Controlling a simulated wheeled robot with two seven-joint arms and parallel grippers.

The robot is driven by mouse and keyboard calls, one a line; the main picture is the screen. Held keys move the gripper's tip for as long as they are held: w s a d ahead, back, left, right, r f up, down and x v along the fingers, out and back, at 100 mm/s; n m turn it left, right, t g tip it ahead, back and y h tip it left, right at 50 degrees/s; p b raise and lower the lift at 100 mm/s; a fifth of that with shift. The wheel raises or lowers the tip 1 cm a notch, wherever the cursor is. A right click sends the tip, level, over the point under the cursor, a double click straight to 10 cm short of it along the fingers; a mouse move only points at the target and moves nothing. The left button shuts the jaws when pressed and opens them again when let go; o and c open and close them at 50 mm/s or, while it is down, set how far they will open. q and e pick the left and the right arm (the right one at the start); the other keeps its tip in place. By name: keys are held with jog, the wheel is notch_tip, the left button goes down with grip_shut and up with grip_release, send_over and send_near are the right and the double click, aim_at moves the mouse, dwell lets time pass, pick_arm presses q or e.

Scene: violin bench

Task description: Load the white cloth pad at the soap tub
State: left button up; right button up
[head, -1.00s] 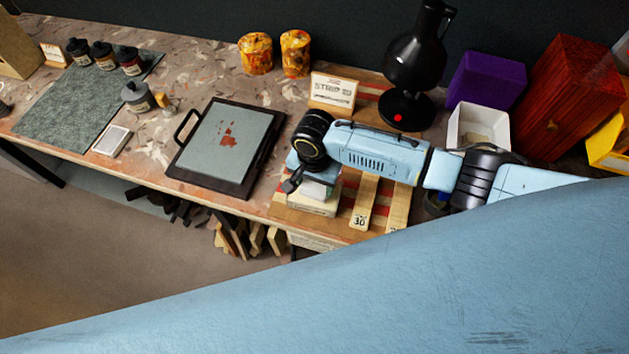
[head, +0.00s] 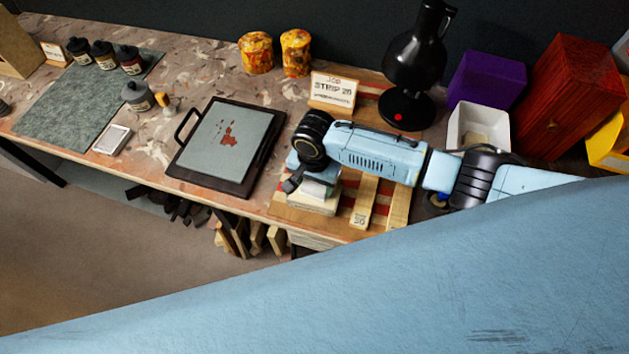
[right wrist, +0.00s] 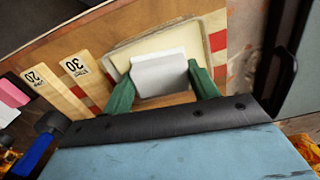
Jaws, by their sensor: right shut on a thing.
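My right gripper (right wrist: 162,88) is shut on the white cloth pad (right wrist: 160,72), which sits between its two green fingers. In the right wrist view the pad is in front of the pale cream soap tub (right wrist: 150,43) and covers part of it. In the head view the tub (head: 312,204) stands near the bench's front edge, under my right gripper (head: 304,184). Whether the pad touches the tub's contents I cannot tell. My left gripper is not in view.
Wooden strips (head: 364,203) marked with numbers lie right of the tub on a striped board. A dark-framed tray (head: 185,168) is to its left. A card (head: 334,90), a black lamp-like vessel (head: 410,65) and a white box (head: 478,122) stand behind. My blue body part fills the foreground.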

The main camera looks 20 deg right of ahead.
aim_at(314, 185)
jog(key=shift+s+f+p, duration=0.2)
jog(key=shift+p, duration=0.15)
dwell(1.2)
jog(key=r+p, duration=0.7)
jog(key=p, duration=0.1)
jog(key=shift+w+r+p, duration=0.15)
jog(key=shift+w+p, duration=0.05)
jog(key=shift+p, duration=0.15)
dwell(0.3)
dwell(0.5)
